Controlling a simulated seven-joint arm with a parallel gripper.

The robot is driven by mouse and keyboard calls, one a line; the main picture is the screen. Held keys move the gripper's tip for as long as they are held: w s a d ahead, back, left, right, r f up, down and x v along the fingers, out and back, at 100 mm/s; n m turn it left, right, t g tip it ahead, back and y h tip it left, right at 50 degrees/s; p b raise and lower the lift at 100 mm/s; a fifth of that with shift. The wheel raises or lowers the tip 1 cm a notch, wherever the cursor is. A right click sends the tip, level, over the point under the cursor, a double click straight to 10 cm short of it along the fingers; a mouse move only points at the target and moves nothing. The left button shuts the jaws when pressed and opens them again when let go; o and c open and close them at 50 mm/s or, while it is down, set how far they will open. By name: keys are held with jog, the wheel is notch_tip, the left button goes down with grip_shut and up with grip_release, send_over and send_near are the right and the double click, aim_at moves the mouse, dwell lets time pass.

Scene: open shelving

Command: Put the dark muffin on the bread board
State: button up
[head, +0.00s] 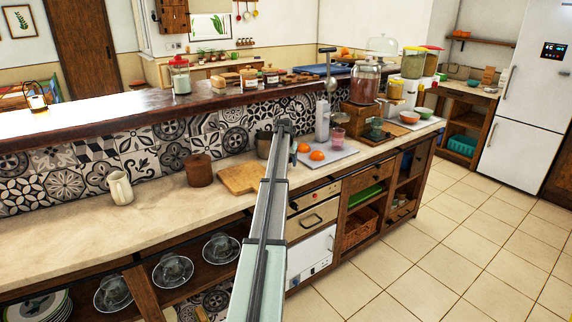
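A light wooden board (237,180), which looks like the bread board, lies flat on the lower counter and its visible top is bare. My arm passes in front of its right side. My gripper (291,150) is beyond the board, near the tiled wall and left of a grey tray. It is small and seen from behind, so I cannot tell whether it is open or holds anything. I cannot make out a dark muffin for certain. Several small brown items (232,80) sit on the raised ledge, too small to identify.
A brown canister (199,170) and a cream mug (120,187) stand left of the board. A dark pot (264,145) is partly behind my arm. The front left counter is clear.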

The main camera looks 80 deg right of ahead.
jog(key=r, duration=0.7)
jog(key=shift+w+r, duration=0.2)
jog(key=shift+r, duration=0.2)
jog(key=w+a+r+n, duration=0.1)
jog(key=w+a, duration=0.1)
jog(key=w, duration=0.5)
jog(key=w+a+r+n, duration=0.1)
jog(key=w+a+r, duration=0.15)
jog(key=w, duration=0.45)
jog(key=m, duration=0.3)
send_over(247, 172)
jog(key=a, duration=0.2)
jog(key=shift+f, duration=5.2)
jog(key=o, duration=1)
jog(key=shift+f, duration=0.1)
jog(key=shift+o, duration=0.2)
